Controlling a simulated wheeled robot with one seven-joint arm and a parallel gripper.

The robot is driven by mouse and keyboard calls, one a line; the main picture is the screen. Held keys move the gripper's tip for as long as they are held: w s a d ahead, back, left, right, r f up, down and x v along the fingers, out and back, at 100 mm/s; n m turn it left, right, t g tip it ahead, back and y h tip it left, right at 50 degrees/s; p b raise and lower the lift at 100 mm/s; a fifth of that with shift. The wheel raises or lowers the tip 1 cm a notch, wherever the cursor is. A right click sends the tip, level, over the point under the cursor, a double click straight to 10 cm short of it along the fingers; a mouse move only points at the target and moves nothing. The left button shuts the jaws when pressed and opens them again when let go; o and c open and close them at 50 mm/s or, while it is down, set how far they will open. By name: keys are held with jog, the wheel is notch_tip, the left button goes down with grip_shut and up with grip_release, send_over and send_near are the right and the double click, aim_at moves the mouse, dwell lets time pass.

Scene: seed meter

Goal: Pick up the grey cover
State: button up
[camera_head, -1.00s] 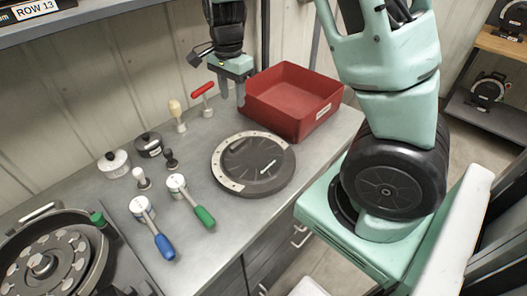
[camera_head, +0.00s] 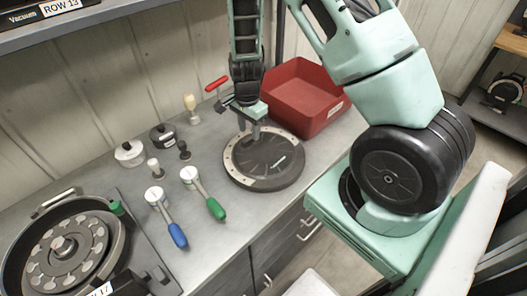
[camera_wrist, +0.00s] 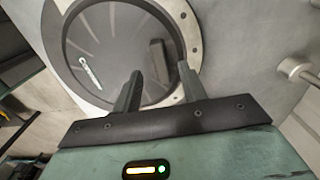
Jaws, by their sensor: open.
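The grey cover (camera_head: 272,172) is a dark round disc with a pale band of small holes along part of its rim. It lies flat on the bench, and it also fills the upper part of the wrist view (camera_wrist: 115,45). A small raised block (camera_wrist: 158,60) stands on its face, and a pale mark shows near its edge. My gripper (camera_head: 254,137) is over the back part of the cover, pointing down. In the wrist view my open fingers (camera_wrist: 160,72) appear on either side of the raised block's lower end. I cannot tell the exact height or any contact.
A red bin (camera_head: 312,115) stands just behind and right of the cover. Blue-handled (camera_head: 168,220) and green-handled (camera_head: 203,192) tools lie to its left. Several small knobs and a red-handled tool stand farther back. A round seed meter housing (camera_head: 62,245) is at front left.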

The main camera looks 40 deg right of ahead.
aim_at(250, 138)
jog(key=shift+f+p, duration=0.45)
jog(key=shift+f, duration=1.2)
grip_shut()
jog(key=shift+w+r, duration=0.1)
